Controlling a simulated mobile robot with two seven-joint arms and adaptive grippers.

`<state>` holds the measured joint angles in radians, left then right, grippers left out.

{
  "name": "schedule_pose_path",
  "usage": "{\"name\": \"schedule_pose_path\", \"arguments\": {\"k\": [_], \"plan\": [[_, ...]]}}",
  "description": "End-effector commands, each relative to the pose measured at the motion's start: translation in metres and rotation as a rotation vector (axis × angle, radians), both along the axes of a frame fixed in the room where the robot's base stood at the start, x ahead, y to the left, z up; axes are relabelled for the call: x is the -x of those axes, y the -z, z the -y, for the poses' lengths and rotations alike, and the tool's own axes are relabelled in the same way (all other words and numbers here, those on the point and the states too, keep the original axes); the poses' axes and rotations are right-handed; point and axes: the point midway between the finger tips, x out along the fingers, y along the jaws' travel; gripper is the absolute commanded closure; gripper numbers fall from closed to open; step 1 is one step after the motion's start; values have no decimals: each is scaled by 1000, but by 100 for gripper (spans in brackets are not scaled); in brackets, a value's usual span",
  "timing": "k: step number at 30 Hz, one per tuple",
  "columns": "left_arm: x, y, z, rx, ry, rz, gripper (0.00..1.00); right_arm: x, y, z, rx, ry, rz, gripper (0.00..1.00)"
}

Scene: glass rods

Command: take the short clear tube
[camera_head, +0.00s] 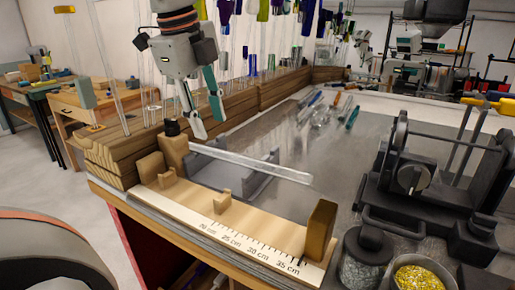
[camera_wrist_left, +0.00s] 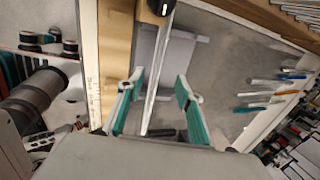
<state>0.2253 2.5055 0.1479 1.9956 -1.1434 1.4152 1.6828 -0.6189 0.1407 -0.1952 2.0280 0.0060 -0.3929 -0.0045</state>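A clear tube (camera_head: 250,167) lies aslant above the bench, its left end near the wooden block and a grey cradle (camera_head: 225,178) beneath it. My left gripper (camera_head: 209,129) hangs above the tube's left part, teal fingers pointing down and spread, with nothing between them in the head view. In the left wrist view the tube (camera_wrist_left: 152,103) runs lengthwise between the two open fingers of my left gripper (camera_wrist_left: 160,79), apart from both. Its far end is by a dark knob. My right gripper is out of view.
A wooden ruler board (camera_head: 235,233) with upright blocks lies along the bench's front edge. A wooden rack (camera_head: 240,100) with tall clear rods stands behind. Several loose tubes (camera_head: 322,114) lie farther back. A black machine (camera_head: 425,185) and jars (camera_head: 418,278) stand at right.

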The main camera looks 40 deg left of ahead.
Motion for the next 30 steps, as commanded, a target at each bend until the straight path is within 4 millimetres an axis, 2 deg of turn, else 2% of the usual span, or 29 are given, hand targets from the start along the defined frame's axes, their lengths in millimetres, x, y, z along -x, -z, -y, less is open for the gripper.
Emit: {"name": "schedule_pose_path", "arguments": {"k": [9, 21, 29, 30], "plan": [[-6, 25, -1, -1, -1, -3, 64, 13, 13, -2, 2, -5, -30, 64], [-16, 73, -3, -1, 1, -2, 64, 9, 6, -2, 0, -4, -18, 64], [-17, 76, -3, -2, -1, 0, 64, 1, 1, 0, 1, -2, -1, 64], [-17, 76, -3, -2, -1, 0, 67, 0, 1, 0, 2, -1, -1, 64]]}}
